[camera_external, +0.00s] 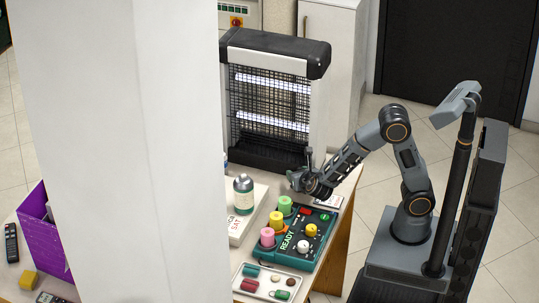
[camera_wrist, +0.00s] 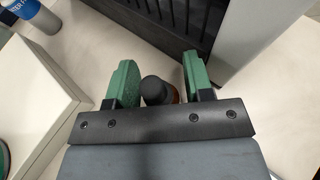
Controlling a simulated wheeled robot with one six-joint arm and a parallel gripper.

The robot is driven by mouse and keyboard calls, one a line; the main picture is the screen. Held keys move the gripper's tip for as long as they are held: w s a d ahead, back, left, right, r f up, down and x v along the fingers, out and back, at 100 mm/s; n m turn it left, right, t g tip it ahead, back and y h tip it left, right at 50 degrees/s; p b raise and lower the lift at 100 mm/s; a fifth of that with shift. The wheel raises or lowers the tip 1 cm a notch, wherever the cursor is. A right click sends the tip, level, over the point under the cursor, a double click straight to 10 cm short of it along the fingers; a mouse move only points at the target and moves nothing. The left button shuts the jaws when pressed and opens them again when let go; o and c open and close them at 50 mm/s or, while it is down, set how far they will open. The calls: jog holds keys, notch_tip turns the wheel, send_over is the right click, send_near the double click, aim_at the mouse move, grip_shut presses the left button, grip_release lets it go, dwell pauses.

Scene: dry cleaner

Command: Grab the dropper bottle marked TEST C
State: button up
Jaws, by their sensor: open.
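A small bottle with a black rounded top (camera_wrist: 155,89) and a bit of brown body shows in the wrist view, between the two green finger pads of my gripper (camera_wrist: 160,82). The pads stand apart on either side of it, and no grip on it is visible. Its label is hidden, so I cannot read TEST C on it. In the external view my gripper (camera_external: 303,176) is low over the table, in front of the insect-killer lamp; the bottle cannot be made out there.
The black-and-white lamp (camera_external: 272,100) stands just behind my gripper. A white box (camera_external: 247,220) carrying a grey-capped bottle (camera_external: 243,193) is to the left. A green button panel (camera_external: 292,238) and a tray (camera_external: 267,282) lie nearer the front. A pale column (camera_external: 130,150) blocks part of the view.

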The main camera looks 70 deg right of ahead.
jog(key=shift+c, duration=0.2)
jog(key=c, duration=0.7)
jog(key=shift+o, duration=0.2)
